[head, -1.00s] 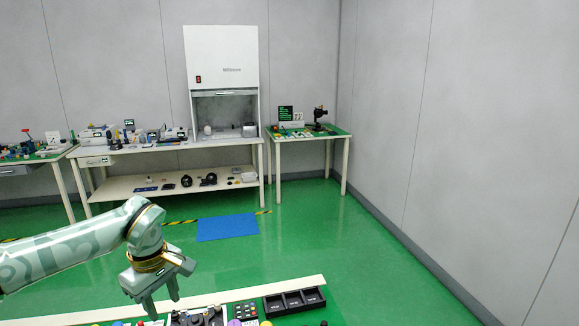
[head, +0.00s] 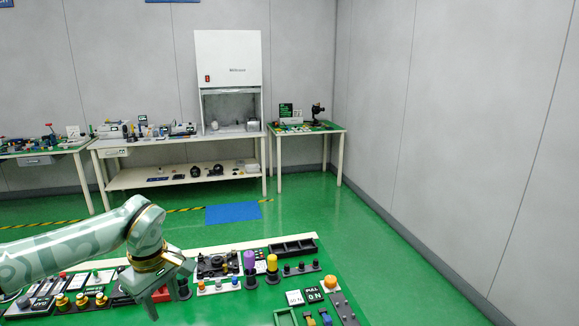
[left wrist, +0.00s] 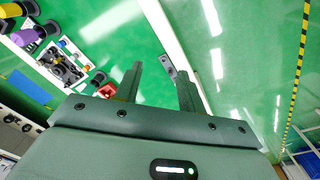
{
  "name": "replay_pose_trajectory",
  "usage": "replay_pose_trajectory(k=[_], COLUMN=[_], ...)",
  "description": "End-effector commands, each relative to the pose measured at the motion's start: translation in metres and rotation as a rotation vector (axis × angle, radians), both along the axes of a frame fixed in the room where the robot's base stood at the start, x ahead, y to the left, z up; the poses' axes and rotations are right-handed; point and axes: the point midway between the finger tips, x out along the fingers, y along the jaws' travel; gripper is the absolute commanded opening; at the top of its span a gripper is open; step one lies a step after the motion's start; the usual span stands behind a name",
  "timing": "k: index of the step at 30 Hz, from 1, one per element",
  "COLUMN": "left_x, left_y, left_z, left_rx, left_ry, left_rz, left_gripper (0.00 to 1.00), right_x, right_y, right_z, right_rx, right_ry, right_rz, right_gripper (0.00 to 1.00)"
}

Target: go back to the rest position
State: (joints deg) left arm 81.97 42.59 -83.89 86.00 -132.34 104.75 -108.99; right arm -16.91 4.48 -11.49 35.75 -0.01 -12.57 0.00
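My left gripper (head: 163,293) hangs over the near table at the lower left of the head view, its fingers pointing down. In the left wrist view its two fingers (left wrist: 158,85) stand apart with nothing between them, so it is open and empty. The green table (head: 220,306) lies below it with several knobs and switches. A red block (head: 160,295) is partly hidden behind the fingers. It also shows in the left wrist view (left wrist: 108,90), beside the left finger. My right gripper is in neither view.
A blue mat (head: 232,212) lies on the open green floor. A workbench (head: 180,142) stands at the back wall.

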Motion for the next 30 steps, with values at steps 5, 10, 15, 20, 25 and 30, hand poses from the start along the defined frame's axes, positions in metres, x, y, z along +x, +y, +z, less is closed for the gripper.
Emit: replay_pose_trajectory(k=[5,10,15,20,25,30], left_x=[-0.001,-0.003,-0.006,-0.010,-0.012,-0.004], left_y=[-0.014,-0.035,-0.064,-0.108,-0.167,-0.165], left_z=[-0.015,-0.033,-0.058,-0.093,-0.152,-0.264], left_rx=[-0.068,-0.164,-0.306,-0.531,-0.922,-1.321], left_ry=[0.021,0.053,0.105,0.210,0.457,0.865], left_rz=[0.031,0.081,0.168,0.345,0.803,1.748], left_gripper=[0.40,0.40,0.40,0.40,0.40,0.40], right_x=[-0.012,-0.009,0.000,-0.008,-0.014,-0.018], right_y=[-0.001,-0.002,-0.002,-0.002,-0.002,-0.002], right_z=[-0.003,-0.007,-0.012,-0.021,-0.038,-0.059], right_rx=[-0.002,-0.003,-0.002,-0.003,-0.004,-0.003], right_ry=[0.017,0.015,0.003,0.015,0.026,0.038], right_rz=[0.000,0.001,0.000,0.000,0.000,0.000], right_gripper=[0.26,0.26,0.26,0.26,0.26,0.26])
